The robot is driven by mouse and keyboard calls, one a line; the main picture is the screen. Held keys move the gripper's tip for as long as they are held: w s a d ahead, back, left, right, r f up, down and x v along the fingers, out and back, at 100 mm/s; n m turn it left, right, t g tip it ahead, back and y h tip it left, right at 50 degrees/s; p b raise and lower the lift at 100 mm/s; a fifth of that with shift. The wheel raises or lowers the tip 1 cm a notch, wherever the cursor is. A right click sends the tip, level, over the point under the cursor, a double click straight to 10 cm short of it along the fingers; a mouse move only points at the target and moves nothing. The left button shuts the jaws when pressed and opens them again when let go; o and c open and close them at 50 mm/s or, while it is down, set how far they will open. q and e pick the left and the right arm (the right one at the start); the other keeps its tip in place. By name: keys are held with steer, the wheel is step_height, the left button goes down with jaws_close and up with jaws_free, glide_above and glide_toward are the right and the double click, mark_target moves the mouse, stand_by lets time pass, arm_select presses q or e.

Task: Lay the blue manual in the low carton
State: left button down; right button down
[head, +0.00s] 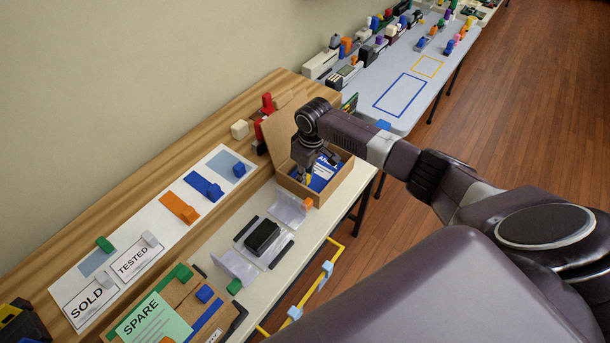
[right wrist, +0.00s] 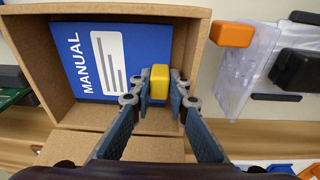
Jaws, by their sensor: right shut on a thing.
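The blue manual (head: 322,175) lies inside the low carton (head: 297,189), with its lid flap up at the back. In the right wrist view, the manual (right wrist: 72,52) shows its cover, the word MANUAL and a white panel, flat within the walls of the carton (right wrist: 194,60). My right gripper (head: 304,176) reaches down into the carton. In the right wrist view its fingers (right wrist: 159,88) are shut on a yellow block (right wrist: 159,76) at the manual's right edge. Whether the manual touches the carton floor all over is hard to tell. My left gripper is not in view.
Clear plastic stands and a black handheld (head: 262,237) sit left of the carton. A green SPARE card (head: 155,320) lies farther left. A red item (head: 267,104) stands behind the carton. A second table (head: 390,75) with handhelds stands beyond.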

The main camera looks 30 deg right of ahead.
steer(key=shift+s+a+f, duration=0.15)
steer(key=shift+a+f, duration=0.05)
steer(key=shift+f, duration=0.1)
steer(key=c, duration=1.9)
jaws_free()
steer(key=shift+o, duration=0.7)
steer(key=shift+a+f, duration=0.1)
steer(key=shift+r+p, duration=0.95)
step_height(320, 180, up, 2)
steer(key=shift+a+r+p, duration=0.15)
steer(key=shift+r+p, duration=0.05)
steer(key=shift+p, duration=0.8)
steer(key=r+p, duration=0.2)
steer(key=shift+d+r+p, duration=0.15)
steer(key=shift+d+p, duration=0.15)
